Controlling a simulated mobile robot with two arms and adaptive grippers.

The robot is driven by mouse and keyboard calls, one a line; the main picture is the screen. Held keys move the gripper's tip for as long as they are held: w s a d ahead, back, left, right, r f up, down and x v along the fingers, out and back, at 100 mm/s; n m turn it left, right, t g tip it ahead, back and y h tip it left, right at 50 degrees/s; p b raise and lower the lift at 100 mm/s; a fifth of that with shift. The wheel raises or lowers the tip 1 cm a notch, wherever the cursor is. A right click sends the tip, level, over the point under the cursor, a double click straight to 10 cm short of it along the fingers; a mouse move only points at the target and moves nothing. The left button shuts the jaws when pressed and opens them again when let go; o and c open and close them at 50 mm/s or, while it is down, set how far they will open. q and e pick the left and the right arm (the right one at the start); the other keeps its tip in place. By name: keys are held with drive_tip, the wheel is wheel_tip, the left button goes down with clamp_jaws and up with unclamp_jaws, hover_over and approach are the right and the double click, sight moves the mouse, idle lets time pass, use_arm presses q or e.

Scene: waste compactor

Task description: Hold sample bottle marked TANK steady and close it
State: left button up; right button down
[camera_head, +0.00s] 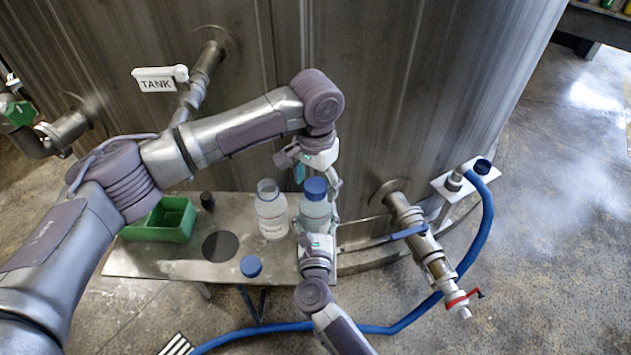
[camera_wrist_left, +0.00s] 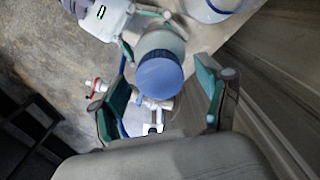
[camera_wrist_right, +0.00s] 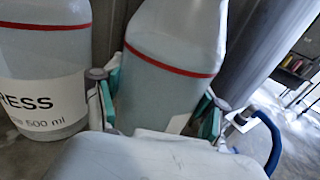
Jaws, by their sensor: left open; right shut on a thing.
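A sample bottle (camera_head: 314,210) with a blue cap (camera_head: 315,187) on its mouth stands upright at the right end of the metal table. Its label is hidden, so I cannot read TANK on it. My right gripper (camera_head: 317,238) is shut around its body, also seen in the right wrist view (camera_wrist_right: 158,108). My left gripper (camera_head: 318,176) is above the bottle, open. In the left wrist view the cap (camera_wrist_left: 160,75) lies between its spread fingers (camera_wrist_left: 165,90), with gaps on both sides. I cannot tell whether the cap is fully tightened.
A second bottle (camera_head: 271,212), uncapped and marked "RESS" in the right wrist view (camera_wrist_right: 45,85), stands close to the left. A loose blue cap (camera_head: 251,266) lies at the table's front edge. A green bin (camera_head: 163,222) stands left. Valve pipe (camera_head: 430,255) and blue hose (camera_head: 480,235) are right.

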unclamp_jaws()
use_arm(q)
wheel_tip(320, 180, up, 12)
idle(0.7)
use_arm(e)
drive_tip(key=s, duration=1.2)
use_arm(q)
drive_tip(key=shift+f, duration=0.1)
use_arm(e)
drive_tip(key=shift+s, duration=0.1)
